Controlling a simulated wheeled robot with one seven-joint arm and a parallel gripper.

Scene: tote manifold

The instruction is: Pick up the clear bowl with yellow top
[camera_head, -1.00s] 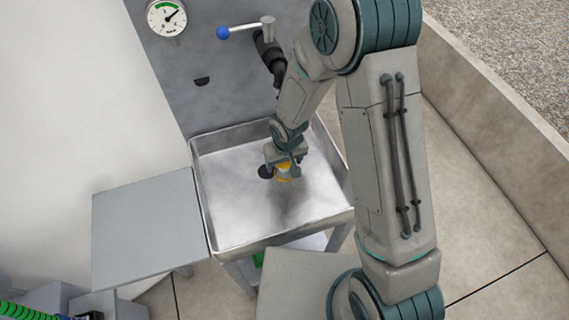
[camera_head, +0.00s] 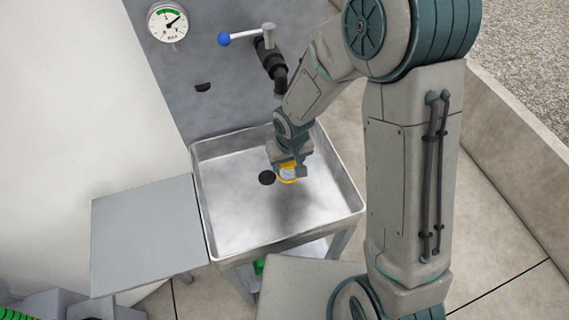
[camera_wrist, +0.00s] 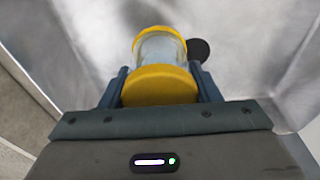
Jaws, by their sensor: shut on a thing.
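The clear bowl with yellow top (camera_wrist: 160,49) is a clear cylinder with a yellow band at each end, seen large in the wrist view. My gripper (camera_wrist: 160,88) is shut on it, with one finger on each side of the near yellow end. In the head view the bowl (camera_head: 288,173) shows small and yellow below my gripper (camera_head: 289,167), over the metal sink. My gripper hides part of it. A shadow lies on the sink floor below it.
The metal sink (camera_head: 225,220) has raised walls and a dark round drain (camera_head: 267,178). A flat grey side table (camera_head: 145,235) stands to its left.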

